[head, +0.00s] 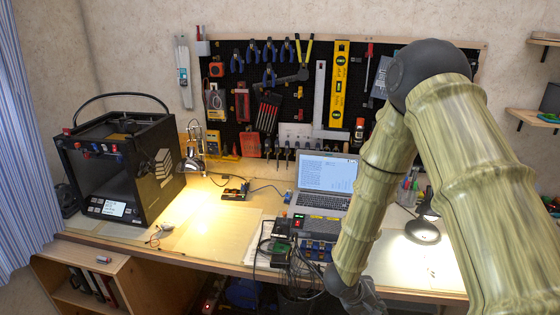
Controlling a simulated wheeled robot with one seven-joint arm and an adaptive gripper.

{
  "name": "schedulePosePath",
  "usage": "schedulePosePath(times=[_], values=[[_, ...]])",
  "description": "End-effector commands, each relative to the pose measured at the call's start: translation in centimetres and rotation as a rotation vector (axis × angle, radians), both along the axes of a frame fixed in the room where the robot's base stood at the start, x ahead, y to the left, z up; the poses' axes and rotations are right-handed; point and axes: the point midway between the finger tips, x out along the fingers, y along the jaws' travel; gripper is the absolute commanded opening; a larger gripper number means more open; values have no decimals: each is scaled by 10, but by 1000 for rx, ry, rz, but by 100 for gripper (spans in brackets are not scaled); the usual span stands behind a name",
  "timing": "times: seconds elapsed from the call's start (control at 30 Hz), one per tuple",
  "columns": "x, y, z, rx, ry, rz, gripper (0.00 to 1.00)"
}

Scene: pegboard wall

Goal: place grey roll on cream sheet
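A cream sheet (217,236) lies flat on the desk, left of the middle, in warm lamp light. A second pale sheet (432,262) lies at the right of the desk, partly behind my arm. I cannot make out a grey roll for certain. My gripper (362,301) is dark and low at the bottom edge, in front of the desk's front edge and right of the cream sheet. Its fingers are cut off by the frame, so I cannot see whether they are open or hold anything.
A black 3D printer (122,165) stands at the left. A laptop (325,182) and a tangle of cables and electronics (290,245) fill the middle. A low wooden cabinet (85,250) stands at the front left with a small object (103,259) on top. Tools hang on the pegboard (230,135).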

Motion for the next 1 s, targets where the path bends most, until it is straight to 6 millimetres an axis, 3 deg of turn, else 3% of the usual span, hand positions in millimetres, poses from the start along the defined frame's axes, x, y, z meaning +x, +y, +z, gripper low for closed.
schedulePosePath(times=[0.1, 0.3, 0.5, 0.77, 1.0], values=[[4, 34, -2, 3, -9, -61, 24], [2, 82, 3, 4, 1, -159, 24], [-1, 103, 8, 3, 14, -203, 24], [0, 96, 7, 2, 9, -189, 24], [3, 35, 1, -4, -10, -73, 24]])
